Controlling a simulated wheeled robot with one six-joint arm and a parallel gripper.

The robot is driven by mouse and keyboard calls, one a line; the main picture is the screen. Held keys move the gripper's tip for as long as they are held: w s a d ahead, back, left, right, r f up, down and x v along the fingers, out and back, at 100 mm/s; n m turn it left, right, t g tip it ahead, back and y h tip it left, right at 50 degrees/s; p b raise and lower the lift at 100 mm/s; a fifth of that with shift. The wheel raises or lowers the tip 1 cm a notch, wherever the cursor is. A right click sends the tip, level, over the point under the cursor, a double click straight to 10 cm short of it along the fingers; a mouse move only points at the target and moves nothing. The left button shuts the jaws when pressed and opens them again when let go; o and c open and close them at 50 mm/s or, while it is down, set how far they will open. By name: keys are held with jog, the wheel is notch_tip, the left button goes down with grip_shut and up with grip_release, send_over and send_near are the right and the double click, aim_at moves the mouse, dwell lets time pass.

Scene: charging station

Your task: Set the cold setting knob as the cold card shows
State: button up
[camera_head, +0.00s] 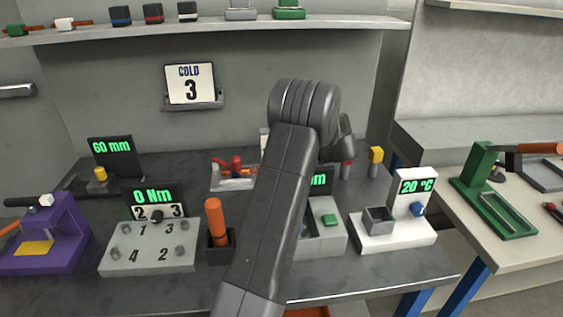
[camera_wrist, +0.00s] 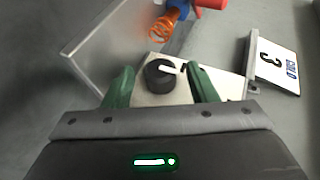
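The cold card (camera_head: 190,84) stands on a small wall ledge and reads COLD 3. It also shows turned sideways at the right of the wrist view (camera_wrist: 277,65). A black knob (camera_wrist: 158,77) with a white pointer sits on a pale plate (camera_wrist: 160,97). Its pointer aims to the right in the wrist view; no scale marks can be read. My gripper (camera_wrist: 162,88) has its two green fingers apart, one on each side of the knob, with gaps visible and no clear contact. In the head view my arm hides the knob and gripper.
A red tool with an orange coil (camera_wrist: 172,24) is close beyond the knob, and a grey panel (camera_wrist: 110,45) stands left. In the head view, a torque station (camera_head: 150,250), an orange-handled tool (camera_head: 214,215) and a white 20 °C unit (camera_head: 392,235) crowd the bench.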

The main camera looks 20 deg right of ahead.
jog(key=v, duration=0.7)
jog(key=shift+s+d+r, duration=0.1)
jog(key=shift+s+d, duration=0.05)
jog(key=shift+d, duration=0.1)
jog(key=shift+a, duration=0.1)
jog(key=x, duration=0.7)
jog(key=shift+a, duration=0.2)
jog(key=shift+w, duration=0.25)
jog(key=shift+g+h+p, duration=0.3)
jog(key=shift+h+p, duration=0.05)
jog(key=shift+h, duration=0.25)
jog(key=shift+s, duration=0.1)
